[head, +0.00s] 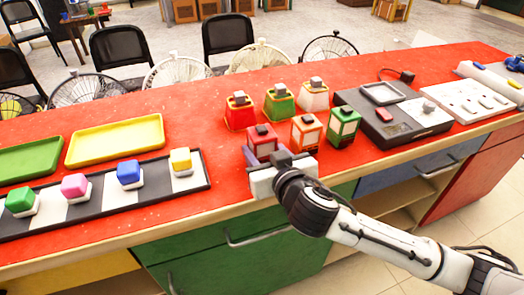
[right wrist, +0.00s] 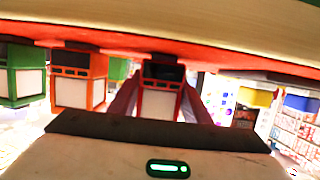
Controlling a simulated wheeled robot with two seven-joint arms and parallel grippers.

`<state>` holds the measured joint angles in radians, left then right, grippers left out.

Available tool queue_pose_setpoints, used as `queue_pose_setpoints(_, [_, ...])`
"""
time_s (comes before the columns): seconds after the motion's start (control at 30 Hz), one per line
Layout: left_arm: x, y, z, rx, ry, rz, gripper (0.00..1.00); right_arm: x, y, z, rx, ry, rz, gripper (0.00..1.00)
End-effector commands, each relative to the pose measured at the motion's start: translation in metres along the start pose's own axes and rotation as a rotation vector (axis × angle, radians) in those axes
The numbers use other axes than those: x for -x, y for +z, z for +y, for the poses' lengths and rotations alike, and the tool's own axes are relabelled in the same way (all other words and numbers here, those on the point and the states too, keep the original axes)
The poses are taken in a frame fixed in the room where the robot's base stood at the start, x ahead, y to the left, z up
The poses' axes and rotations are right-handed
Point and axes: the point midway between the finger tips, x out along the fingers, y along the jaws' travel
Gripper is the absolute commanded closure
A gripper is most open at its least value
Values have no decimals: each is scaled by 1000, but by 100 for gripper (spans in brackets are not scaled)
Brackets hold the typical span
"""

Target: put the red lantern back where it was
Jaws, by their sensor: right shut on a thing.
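A red lantern (head: 262,139) with a grey top is in the front row of lanterns on the red counter, at that row's left end. My right gripper (head: 282,160) reaches it from the counter's front edge and is shut on it. In the right wrist view the red lantern (right wrist: 161,88) sits between the two fingers, its pale panel facing the camera. I cannot tell whether its base touches the counter. A second red lantern (head: 239,112) stands behind it in the back row. My left gripper is not in view.
An orange lantern (head: 305,133) and a green lantern (head: 343,126) stand close to the right. Another green lantern (head: 279,101) and a pale red-framed lantern (head: 314,96) stand behind. A dark strip (head: 103,199) with coloured blocks lies left. The red counter (head: 215,150) has bare space between.

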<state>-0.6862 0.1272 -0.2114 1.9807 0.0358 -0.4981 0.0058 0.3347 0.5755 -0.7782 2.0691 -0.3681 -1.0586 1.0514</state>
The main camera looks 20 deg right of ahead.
Motion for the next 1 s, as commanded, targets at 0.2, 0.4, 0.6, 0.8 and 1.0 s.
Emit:
queue_pose_setpoints(0.2, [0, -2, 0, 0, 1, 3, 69, 0, -3, 0, 0, 0, 6, 97])
queue_pose_setpoints(0.4, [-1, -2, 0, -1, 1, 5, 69, -1, 1, 0, 0, 1, 1, 43])
queue_pose_setpoints(0.6, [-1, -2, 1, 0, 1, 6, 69, -1, 1, 0, 0, 1, 1, 38])
queue_pose_setpoints(0.8, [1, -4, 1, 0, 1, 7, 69, 2, -2, 0, 0, 0, 1, 38])
queue_pose_setpoints(1.0, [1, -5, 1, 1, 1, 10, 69, 34, 0, 0, -2, -1, -2, 38])
